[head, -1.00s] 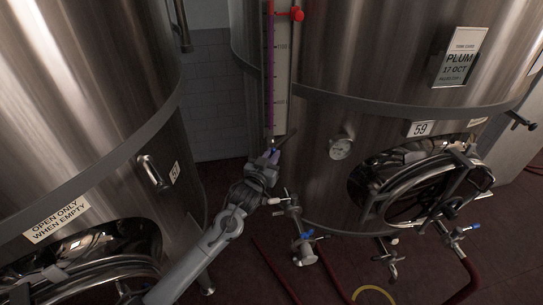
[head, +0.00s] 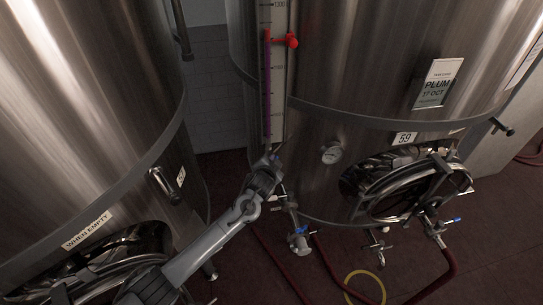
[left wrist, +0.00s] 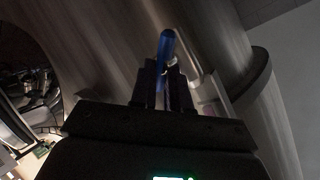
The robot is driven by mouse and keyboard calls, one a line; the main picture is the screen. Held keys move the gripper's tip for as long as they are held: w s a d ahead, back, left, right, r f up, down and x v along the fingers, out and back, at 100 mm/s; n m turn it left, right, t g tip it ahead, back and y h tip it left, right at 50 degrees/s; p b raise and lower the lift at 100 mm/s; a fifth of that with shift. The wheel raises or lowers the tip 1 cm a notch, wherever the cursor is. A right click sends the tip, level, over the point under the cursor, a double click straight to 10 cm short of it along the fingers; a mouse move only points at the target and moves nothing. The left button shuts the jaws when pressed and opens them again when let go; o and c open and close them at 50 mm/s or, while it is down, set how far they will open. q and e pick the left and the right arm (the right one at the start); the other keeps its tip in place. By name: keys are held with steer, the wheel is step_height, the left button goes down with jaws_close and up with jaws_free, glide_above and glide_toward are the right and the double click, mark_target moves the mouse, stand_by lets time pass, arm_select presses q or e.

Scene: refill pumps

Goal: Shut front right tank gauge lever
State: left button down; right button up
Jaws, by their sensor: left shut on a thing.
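The right tank (head: 330,70) is steel and carries a tall level gauge (head: 278,90) with a purple column and a red marker (head: 288,40). My left gripper (head: 272,158) is at the foot of this gauge. In the left wrist view, a blue lever (left wrist: 166,46) stands between the close-set fingers of my left gripper (left wrist: 166,82), which is shut on it. The lever's far end and the valve body are hard to make out; in the head view the gripper mostly hides them. My right gripper is not in view.
A valve (head: 299,240) sits low on the right tank, just below my gripper. A round dial (head: 331,154) and an open manway (head: 400,187) are to its right. The left tank (head: 80,110) stands close by my arm. Hoses lie on the dark red floor.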

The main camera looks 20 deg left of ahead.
arm_select(q)
steer(key=shift+w+d+f+m+g+y+p, duration=0.15)
steer(key=shift+m+g+y+p, duration=0.1)
steer(key=shift+m+g+y, duration=0.45)
steer(key=shift+d+m+g+y+p, duration=0.1)
steer(key=shift+m+g+y+p, duration=0.1)
steer(key=shift+m+g+y, duration=0.45)
steer(key=shift+w+d+f+m+g+y+p, duration=0.2)
steer(key=shift+m+g+y, duration=0.25)
steer(key=shift+m+y, duration=0.4)
steer(key=shift+s, duration=0.15)
steer(key=c, duration=1.1)
jaws_free()
steer(key=shift+a, duration=0.1)
